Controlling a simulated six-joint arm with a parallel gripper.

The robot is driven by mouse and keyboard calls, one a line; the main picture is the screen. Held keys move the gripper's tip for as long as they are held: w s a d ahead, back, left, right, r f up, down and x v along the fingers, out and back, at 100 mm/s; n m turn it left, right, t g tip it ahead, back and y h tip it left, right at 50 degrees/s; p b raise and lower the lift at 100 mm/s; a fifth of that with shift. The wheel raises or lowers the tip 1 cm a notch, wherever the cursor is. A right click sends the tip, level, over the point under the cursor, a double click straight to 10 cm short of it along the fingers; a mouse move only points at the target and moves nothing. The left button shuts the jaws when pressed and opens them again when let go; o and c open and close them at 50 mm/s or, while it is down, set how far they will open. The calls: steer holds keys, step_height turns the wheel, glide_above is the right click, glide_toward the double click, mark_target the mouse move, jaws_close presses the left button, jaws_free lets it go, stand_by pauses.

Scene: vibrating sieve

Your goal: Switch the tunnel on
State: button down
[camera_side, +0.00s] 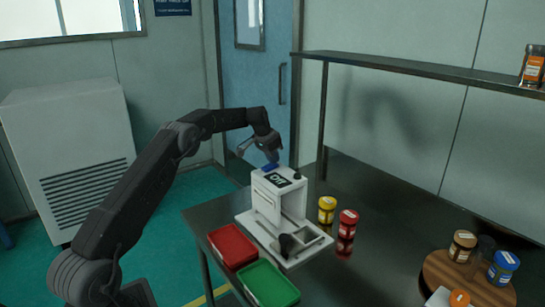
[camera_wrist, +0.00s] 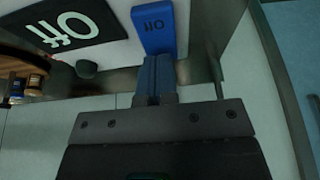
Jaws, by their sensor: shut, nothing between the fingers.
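The tunnel is a white box-shaped machine (camera_side: 268,203) on a white base, standing on the dark table. A black display (camera_side: 278,180) on its top reads "Off", and it also shows upside down in the wrist view (camera_wrist: 68,25). A blue switch (camera_wrist: 158,28) with small lettering that looks like "Off" sits beside the display. My gripper (camera_wrist: 157,60) is shut and empty, with its fingertips right at the near edge of the blue switch. I cannot tell whether they touch it. In the side view my gripper (camera_side: 268,156) is above the top's back edge.
A dark knob (camera_side: 297,176) stands on the tunnel's top. A red tray (camera_side: 232,246) and a green tray (camera_side: 268,284) lie in front. A yellow-lidded jar (camera_side: 327,209) and a red-lidded jar (camera_side: 347,223) stand to the right. A shelf (camera_side: 420,69) hangs over the table.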

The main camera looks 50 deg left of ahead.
steer(key=shift+w+f, duration=0.2)
steer(key=shift+f, duration=0.25)
steer(key=shift+s, duration=0.1)
steer(key=shift+s+r, duration=0.15)
steer(key=shift+s, duration=0.6)
steer(key=shift+r, duration=0.2)
steer(key=shift+r, duration=0.35)
steer(key=v, duration=1.3)
steer(key=shift+w, duration=0.2)
steer(key=shift+r, duration=0.15)
